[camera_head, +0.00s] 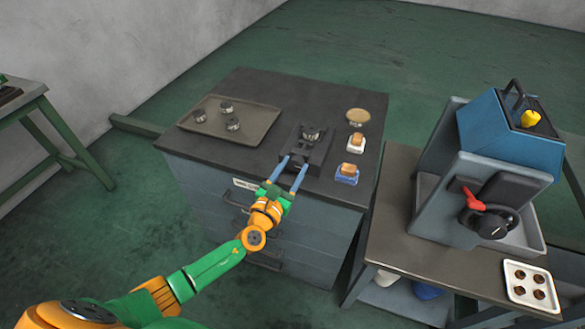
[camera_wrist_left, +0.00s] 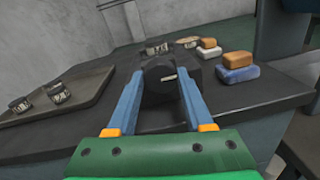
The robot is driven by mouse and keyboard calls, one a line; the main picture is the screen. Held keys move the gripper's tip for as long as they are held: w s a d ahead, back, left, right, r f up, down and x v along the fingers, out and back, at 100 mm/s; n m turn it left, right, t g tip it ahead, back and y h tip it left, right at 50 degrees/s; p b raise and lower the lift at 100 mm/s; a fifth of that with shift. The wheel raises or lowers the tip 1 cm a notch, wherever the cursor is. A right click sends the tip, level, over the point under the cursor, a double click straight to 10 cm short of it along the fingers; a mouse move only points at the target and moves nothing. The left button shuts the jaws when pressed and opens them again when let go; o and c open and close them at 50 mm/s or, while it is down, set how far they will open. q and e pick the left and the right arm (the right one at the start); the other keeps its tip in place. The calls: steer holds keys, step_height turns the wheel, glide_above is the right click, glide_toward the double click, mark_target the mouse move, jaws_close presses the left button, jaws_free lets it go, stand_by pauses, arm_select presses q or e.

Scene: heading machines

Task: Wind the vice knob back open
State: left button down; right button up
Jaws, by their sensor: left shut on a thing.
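The small dark vice (camera_head: 312,138) stands on the black top of the cabinet, near its front edge. Its dark round knob (camera_wrist_left: 159,77) faces me in the left wrist view, with a small pale mark on its face. My left gripper (camera_head: 294,160) reaches in from the front with its two blue fingers on either side of the knob. In the left wrist view, the gripper (camera_wrist_left: 159,82) is shut on the knob, one finger at each side. A metallic part (camera_wrist_left: 156,49) shows behind the knob. My right gripper is not in view.
A tray (camera_head: 262,122) with several small metal parts lies left of the vice. Right of it are a round tan-topped item (camera_head: 358,115) and two brushes or blocks, one on white (camera_head: 356,149), one on blue (camera_head: 346,179). A blue-grey machine (camera_head: 510,130) stands on the right-hand table.

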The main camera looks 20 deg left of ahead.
arm_select(q)
steer(key=n+b, duration=0.2)
steer(key=n, duration=0.1)
steer(key=shift+f+n+b, duration=0.25)
steer(key=shift+n+b, duration=0.05)
steer(key=shift+b, duration=0.1)
steer(key=n+b, duration=0.2)
steer(key=n, duration=0.3)
steer(key=shift+n+t+b, duration=0.3)
steer(key=shift+b, duration=0.1)
steer(key=n+b, duration=0.1)
steer(key=n, duration=0.3)
steer(key=shift+d+r+n+y, duration=0.1)
steer(key=shift+n+y, duration=0.2)
steer(key=shift+y, duration=0.1)
steer(key=shift+r+n+b, duration=0.1)
steer(key=shift+n+b, duration=0.6)
steer(key=shift+n, duration=1.7)
steer(key=shift+c, duration=1.5)
jaws_free()
